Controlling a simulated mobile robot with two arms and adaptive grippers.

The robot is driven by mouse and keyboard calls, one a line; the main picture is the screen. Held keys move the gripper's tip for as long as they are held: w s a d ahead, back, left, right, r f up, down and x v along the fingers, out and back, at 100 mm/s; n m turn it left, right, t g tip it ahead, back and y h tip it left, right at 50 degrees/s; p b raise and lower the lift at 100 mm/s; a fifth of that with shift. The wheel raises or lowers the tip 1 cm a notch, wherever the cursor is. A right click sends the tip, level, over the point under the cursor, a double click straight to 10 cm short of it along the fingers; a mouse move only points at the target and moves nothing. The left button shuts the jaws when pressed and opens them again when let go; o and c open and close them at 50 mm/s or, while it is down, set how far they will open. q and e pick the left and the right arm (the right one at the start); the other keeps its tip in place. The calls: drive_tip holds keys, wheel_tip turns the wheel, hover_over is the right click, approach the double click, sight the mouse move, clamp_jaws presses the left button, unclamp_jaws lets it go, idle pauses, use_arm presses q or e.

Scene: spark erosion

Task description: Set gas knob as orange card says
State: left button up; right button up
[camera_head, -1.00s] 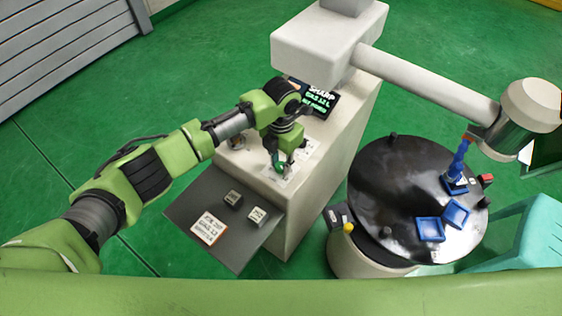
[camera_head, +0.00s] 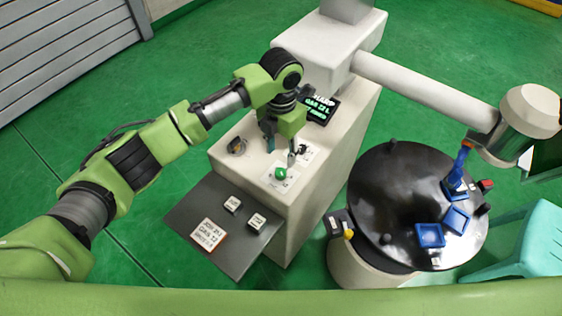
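The orange-edged card (camera_head: 208,234) lies on the grey side shelf; its print is small, and a line about gas is only partly legible. A green knob (camera_head: 280,174) sits on a white label plate on top of the pale machine cabinet. A dark knob (camera_head: 236,146) is to its left, and another white label (camera_head: 304,152) is to its right. My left gripper (camera_head: 280,155) is just above and behind the green knob, with fingers apart and nothing between them. A dark display (camera_head: 319,108) with green text stands behind it, partly hidden by my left arm. My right gripper is out of view.
The grey shelf (camera_head: 195,200) also holds two small labelled blocks (camera_head: 232,204) (camera_head: 256,221). A round black table (camera_head: 390,190) with blue trays (camera_head: 430,236) stands at right, under the machine's pale horizontal arm (camera_head: 425,90). A teal stool (camera_head: 510,240) is at far right.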

use_arm(q)
wheel_tip(320, 180, up, 4)
drive_tip(key=shift+f, duration=0.2)
idle(0.5)
